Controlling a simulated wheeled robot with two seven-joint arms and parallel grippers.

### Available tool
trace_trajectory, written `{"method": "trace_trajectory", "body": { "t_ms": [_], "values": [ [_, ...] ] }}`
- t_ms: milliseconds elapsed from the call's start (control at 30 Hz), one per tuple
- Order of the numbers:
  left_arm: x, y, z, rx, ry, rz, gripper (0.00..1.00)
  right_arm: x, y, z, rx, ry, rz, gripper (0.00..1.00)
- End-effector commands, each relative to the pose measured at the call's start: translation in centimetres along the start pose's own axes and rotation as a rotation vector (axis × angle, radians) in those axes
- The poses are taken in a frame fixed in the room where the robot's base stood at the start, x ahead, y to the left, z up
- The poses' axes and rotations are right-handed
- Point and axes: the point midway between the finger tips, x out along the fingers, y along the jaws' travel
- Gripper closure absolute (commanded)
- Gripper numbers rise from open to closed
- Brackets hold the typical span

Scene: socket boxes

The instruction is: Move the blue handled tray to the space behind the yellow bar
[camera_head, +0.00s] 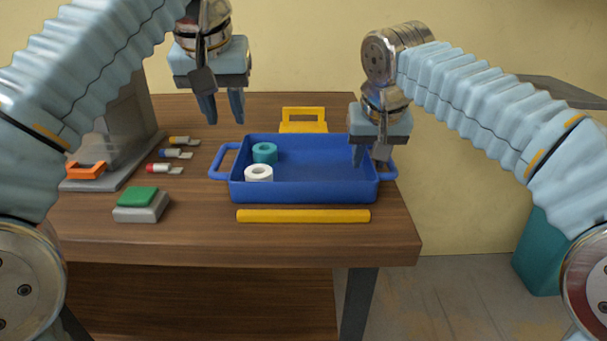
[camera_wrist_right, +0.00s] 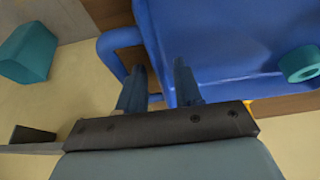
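The blue handled tray (camera_head: 305,190) stands on the wooden table, behind the yellow bar (camera_head: 303,216), with a narrow strip of table between them. A teal ring (camera_head: 264,153) and a white ring (camera_head: 259,173) are in its left half. My left gripper (camera_head: 224,118) is open and empty, raised above and left of the tray's left handle (camera_head: 219,163). My right gripper (camera_head: 370,162) is at the tray's right end. In the right wrist view its fingers (camera_wrist_right: 160,75) are apart, near the right handle (camera_wrist_right: 108,52) and the tray wall (camera_wrist_right: 152,45); contact is unclear.
A yellow-framed piece (camera_head: 303,125) stands behind the tray. Several small coloured connectors (camera_head: 178,154), a grey box with a green top (camera_head: 141,204) and a grey stand with an orange part (camera_head: 86,170) are on the left. A teal bin (camera_head: 538,255) is on the floor at right.

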Motion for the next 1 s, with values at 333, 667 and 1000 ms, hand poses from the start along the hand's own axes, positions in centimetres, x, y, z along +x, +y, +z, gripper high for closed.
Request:
{"method": "trace_trajectory", "body": {
  "t_ms": [333, 667, 1000],
  "values": [
    [-0.1, 0.0, 0.0, 0.0, -0.001, 0.0, 0.66, -6.9, -0.1, -0.1, -0.001, 0.005, -0.004, 0.66],
    [-0.1, 0.0, 0.0, 0.0, 0.0, 0.0, 0.66, -11.4, 0.0, 0.0, 0.0, 0.001, 0.0, 0.66],
    [-0.1, 0.0, 0.0, 0.0, 0.0, 0.0, 0.66, -11.7, 0.0, 0.0, 0.0, 0.0, 0.0, 0.66]
  ]
}}
